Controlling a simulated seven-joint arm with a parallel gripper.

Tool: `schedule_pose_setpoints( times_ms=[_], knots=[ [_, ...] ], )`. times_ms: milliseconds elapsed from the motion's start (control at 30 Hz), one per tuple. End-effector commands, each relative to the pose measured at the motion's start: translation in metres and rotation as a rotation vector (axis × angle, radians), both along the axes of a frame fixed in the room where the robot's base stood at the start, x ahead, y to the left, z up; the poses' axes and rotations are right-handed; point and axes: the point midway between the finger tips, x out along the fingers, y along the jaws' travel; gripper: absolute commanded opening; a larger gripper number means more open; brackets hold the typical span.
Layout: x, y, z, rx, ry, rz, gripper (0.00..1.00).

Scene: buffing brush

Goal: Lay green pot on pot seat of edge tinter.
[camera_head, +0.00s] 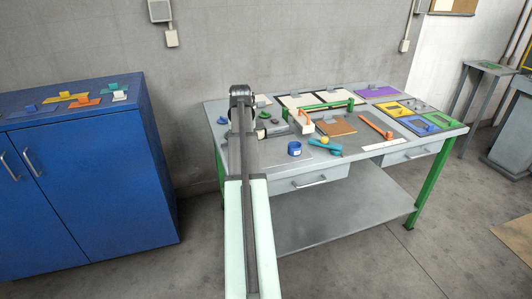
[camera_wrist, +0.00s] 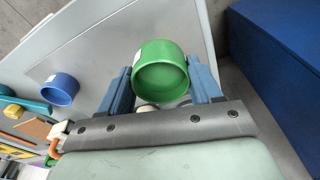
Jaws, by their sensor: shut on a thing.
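The green pot (camera_wrist: 162,72) is a short, round cup with a pale label on its side. In the wrist view it sits between the two blue fingers of my gripper (camera_wrist: 161,84), which is shut on it. Its open end faces the wrist camera. Small round pale parts show partly behind the pot's lower edge; I cannot tell what they are. In the head view my arm hides the gripper and pot. I cannot clearly identify the edge tinter or its pot seat; dark fittings (camera_head: 268,124) stand on the bench just right of my arm.
A blue pot (camera_head: 294,149) stands near the bench's front edge; it also shows in the wrist view (camera_wrist: 60,88). A teal and yellow tool (camera_head: 325,146), a block with an orange handle (camera_head: 301,120) and several coloured plates crowd the bench. A blue cabinet (camera_head: 90,185) stands left.

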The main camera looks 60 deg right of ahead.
Motion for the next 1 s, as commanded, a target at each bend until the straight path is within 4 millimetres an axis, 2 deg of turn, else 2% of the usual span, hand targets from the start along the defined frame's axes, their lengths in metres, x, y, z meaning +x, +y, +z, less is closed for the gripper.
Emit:
schedule_pose_setpoints(
  times_ms=[33, 300, 433, 567, 800, 1000],
  knots=[
    [-0.009, -0.017, 0.004, -0.001, 0.0, -0.029, 0.31],
    [-0.049, -0.082, 0.023, 0.0, -0.001, -0.196, 0.31],
    [-0.039, -0.11, 0.035, -0.001, -0.002, -0.315, 0.31],
    [-0.038, -0.118, 0.037, 0.0, -0.001, -0.446, 0.31],
    [-0.042, -0.114, 0.037, 0.0, -0.001, -0.657, 0.31],
    [-0.042, -0.113, 0.035, 0.0, -0.002, -0.734, 0.31]
  ],
)
